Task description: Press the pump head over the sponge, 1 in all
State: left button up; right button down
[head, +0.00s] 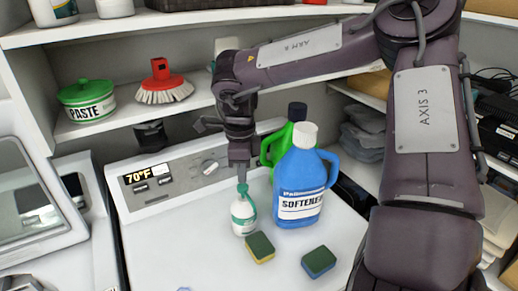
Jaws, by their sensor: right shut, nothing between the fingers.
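A small white pump bottle (244,213) with a green pump head (243,189) stands upright on the white machine top. My right gripper (241,177) is shut and empty, pointing down directly over the pump head. Its tips are at or just above the head; I cannot tell whether they touch. A green and yellow sponge (260,247) lies in front of the bottle, and a second one (318,262) lies to its right. The pump's nozzle is hard to make out. My left gripper is not in view.
A blue softener jug (302,190) stands close right of the pump bottle, with a green jug (275,148) behind it. A control panel (180,178) rises behind. Shelves hold a paste pot (88,102) and a red brush (163,84). The machine top is clear at front left.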

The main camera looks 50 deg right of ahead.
aim_at(243, 186)
jog(key=shift+f, duration=0.1)
jog(key=shift+s+f+b, duration=0.1)
jog(key=shift+f+b, duration=0.95)
jog(key=shift+f, duration=0.45)
jog(key=shift+r, duration=0.2)
jog(key=shift+r+p, duration=1.25)
jog(key=shift+r, duration=0.1)
notch_tip(243, 186, up, 6)
jog(key=p, duration=0.5)
